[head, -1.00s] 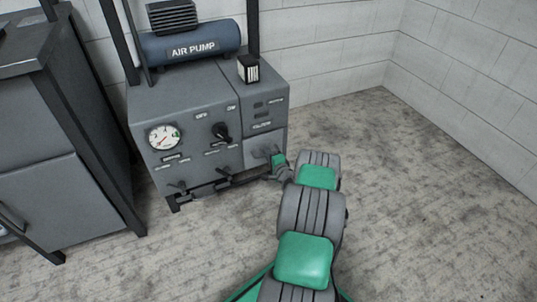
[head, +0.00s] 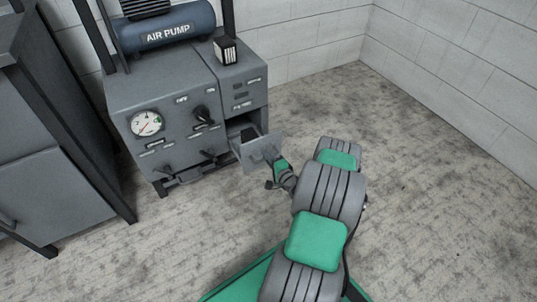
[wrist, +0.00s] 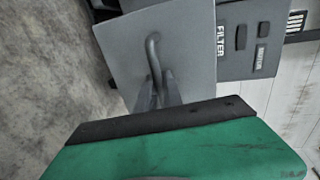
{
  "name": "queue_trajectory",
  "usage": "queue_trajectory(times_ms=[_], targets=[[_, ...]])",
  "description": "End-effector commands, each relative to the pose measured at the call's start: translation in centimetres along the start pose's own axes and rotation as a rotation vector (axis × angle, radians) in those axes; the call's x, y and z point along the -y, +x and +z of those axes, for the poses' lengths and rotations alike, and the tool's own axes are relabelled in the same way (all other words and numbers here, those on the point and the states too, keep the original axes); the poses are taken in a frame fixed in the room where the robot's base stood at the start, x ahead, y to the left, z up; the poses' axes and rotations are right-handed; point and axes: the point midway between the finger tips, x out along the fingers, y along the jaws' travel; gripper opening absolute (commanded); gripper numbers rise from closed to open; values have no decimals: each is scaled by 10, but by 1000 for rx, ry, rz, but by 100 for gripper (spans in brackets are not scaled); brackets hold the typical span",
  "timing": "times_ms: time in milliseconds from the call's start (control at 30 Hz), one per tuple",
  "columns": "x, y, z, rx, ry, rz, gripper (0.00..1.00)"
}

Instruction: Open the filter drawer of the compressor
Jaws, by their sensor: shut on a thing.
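The grey compressor (head: 170,120) stands against the wall, with a blue air pump tank (head: 165,32) on top. Its filter drawer (head: 252,150) at the lower right front is pulled partly out, and a dark opening shows behind the drawer front. In the wrist view the drawer front (wrist: 187,55) is a plain grey plate with a bar handle (wrist: 152,55). The word FILTER shows on the panel behind it. My gripper (head: 272,162) is at the drawer front; in the wrist view its fingers (wrist: 158,92) are shut on the handle. The drawer's inside is mostly hidden.
A small black-and-white filter block (head: 224,49) stands on top of the compressor. A round gauge (head: 146,123) and several knobs are on the front. A grey cabinet (head: 50,150) stands to the left. The floor (head: 420,180) to the right is clear.

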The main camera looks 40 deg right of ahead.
Motion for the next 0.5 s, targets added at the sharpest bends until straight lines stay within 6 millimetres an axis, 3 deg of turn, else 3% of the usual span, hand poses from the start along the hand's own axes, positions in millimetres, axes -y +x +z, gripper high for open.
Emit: queue_trajectory(times_ms=[400,433,500], targets=[[-2,-4,1,4,10,2,0],[-2,-4,1,4,10,2,12],[-2,-4,0,3,10,2,18]])
